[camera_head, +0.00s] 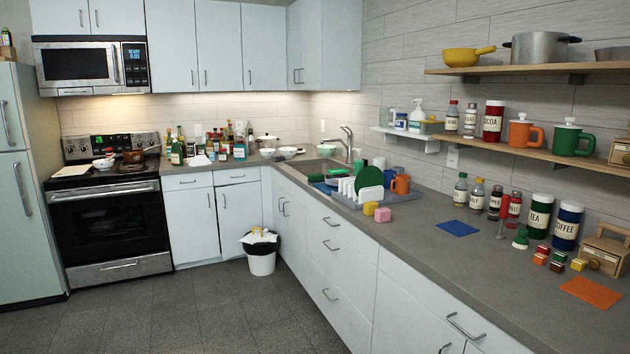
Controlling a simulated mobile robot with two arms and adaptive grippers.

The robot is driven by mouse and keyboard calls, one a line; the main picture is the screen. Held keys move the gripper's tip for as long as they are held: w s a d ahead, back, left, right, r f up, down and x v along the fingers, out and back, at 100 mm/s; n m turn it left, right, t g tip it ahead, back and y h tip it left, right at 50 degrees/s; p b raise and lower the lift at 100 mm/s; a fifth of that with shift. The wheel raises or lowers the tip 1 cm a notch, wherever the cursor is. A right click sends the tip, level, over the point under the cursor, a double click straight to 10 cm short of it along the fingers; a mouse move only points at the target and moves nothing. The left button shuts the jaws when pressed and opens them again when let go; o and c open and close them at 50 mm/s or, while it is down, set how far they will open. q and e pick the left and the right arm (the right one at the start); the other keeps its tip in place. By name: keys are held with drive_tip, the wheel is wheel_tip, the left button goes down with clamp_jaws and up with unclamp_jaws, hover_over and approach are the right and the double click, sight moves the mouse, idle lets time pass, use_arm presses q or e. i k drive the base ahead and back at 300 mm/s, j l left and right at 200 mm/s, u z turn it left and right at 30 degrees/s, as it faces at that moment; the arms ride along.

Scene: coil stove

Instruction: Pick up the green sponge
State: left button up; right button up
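I see no block that is clearly a green sponge. A small green item (316,177) lies at the sink's left edge; it is too small to tell whether it is a sponge. A yellow block (370,208) and a pink block (383,215), both sponge-like, lie on the counter in front of the dish rack. A small green object with a pale knob (521,239) stands farther right on the counter. Neither of my grippers is in view.
The grey counter (440,270) runs along the right wall, clear at its front. A dish rack (369,187) with a green plate stands beside the sink faucet (346,142). A bin (261,252) stands on the open floor by the cabinets.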

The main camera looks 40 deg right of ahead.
sight(316, 177)
drive_tip(key=z, duration=1.25)
drive_tip(key=i+j+u, duration=0.1)
drive_tip(key=i+u, duration=0.3)
drive_tip(key=i, duration=0.5)
drive_tip(key=i+z, duration=0.1)
drive_tip(key=i, duration=0.55)
drive_tip(key=i+j+z, duration=0.1)
drive_tip(key=i, duration=0.55)
drive_tip(key=i+j+z, duration=0.15)
drive_tip(key=i, duration=0.45)
drive_tip(key=j, duration=0.1)
